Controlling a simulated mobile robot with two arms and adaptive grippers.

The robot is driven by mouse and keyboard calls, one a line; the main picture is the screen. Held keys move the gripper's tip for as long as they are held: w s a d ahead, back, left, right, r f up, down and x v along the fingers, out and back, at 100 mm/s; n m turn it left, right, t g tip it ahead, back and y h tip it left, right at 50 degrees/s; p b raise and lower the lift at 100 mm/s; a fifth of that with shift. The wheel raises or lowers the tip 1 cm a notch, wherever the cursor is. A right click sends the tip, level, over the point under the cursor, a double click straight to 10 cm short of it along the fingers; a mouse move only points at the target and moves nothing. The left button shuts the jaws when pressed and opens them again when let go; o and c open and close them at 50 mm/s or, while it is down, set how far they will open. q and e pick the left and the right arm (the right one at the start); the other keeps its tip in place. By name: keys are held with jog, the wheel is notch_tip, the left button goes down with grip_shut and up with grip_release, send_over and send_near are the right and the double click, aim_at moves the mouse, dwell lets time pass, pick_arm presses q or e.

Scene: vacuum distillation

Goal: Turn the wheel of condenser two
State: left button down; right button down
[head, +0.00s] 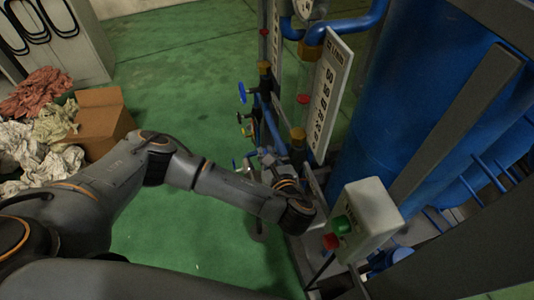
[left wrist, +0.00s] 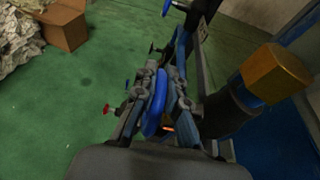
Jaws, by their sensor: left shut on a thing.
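A blue wheel (left wrist: 155,104) stands edge-on between the two fingers of my left gripper (left wrist: 156,92) in the left wrist view. The gripper is shut on it, with one finger on each side. In the head view my left arm reaches in from the left, and the left gripper (head: 264,158) is at the pipework below the white panels. The held wheel is mostly hidden there by the gripper and wrist. Another blue wheel (head: 242,92) sits higher on the pipes, apart from the gripper. No label on the held wheel can be read. My right gripper is not in view.
A control box (head: 370,215) with green and red buttons stands close to my left wrist. A white panel (head: 328,95) and a large blue tank (head: 400,100) are behind. A red handle (left wrist: 106,109) is near the gripper. A cardboard box (head: 102,120) lies left; green floor between is clear.

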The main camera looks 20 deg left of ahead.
pick_arm(q)
jog(key=c, duration=1.4)
grip_release()
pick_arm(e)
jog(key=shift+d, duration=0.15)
pick_arm(q)
jog(key=shift+r, duration=4.95)
